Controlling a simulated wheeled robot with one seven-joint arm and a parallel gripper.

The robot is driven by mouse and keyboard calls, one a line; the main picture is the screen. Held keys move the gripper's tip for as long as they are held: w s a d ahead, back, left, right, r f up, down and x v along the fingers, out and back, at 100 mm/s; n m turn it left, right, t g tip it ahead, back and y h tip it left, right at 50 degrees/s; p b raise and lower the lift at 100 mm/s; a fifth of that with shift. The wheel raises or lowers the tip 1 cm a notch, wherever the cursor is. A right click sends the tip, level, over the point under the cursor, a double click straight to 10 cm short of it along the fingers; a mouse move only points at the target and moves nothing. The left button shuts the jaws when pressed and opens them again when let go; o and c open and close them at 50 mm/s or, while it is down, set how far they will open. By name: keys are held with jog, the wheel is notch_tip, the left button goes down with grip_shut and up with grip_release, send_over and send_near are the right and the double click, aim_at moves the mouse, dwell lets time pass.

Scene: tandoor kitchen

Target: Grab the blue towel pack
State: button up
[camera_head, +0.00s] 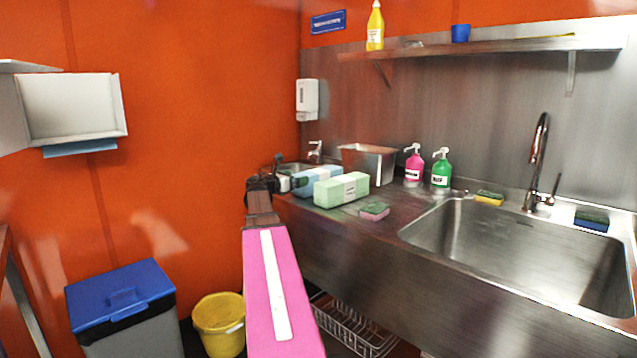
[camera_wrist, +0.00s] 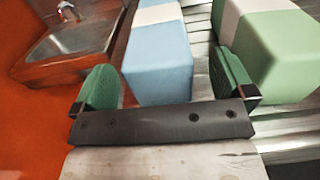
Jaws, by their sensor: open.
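The blue towel pack (camera_head: 318,181), a light blue block with a white band, lies on the steel counter behind the green pack. In the wrist view the blue towel pack (camera_wrist: 158,66) points its near end at my gripper (camera_wrist: 168,88). My gripper is open, with one green finger to the left of the pack and the other to its right, close to the green pack. Nothing is held. In the head view my gripper (camera_head: 272,180) is at the counter's left edge, partly hidden by my pink arm.
The green towel pack (camera_head: 341,190) lies close on the right of the blue one. A small basin (camera_wrist: 75,42) is to the left. A sponge (camera_head: 374,211), a steel container (camera_head: 368,164) and soap bottles (camera_head: 414,166) stand nearby. The large sink (camera_head: 520,245) is further right.

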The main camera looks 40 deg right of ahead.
aim_at(304, 174)
jog(key=d, duration=0.2)
jog(key=w+d, duration=0.1)
jog(key=d, duration=0.1)
jog(key=shift+f, duration=0.3)
jog(key=shift+d, duration=0.5)
jog(key=shift+s, duration=0.1)
jog(key=c, duration=1)
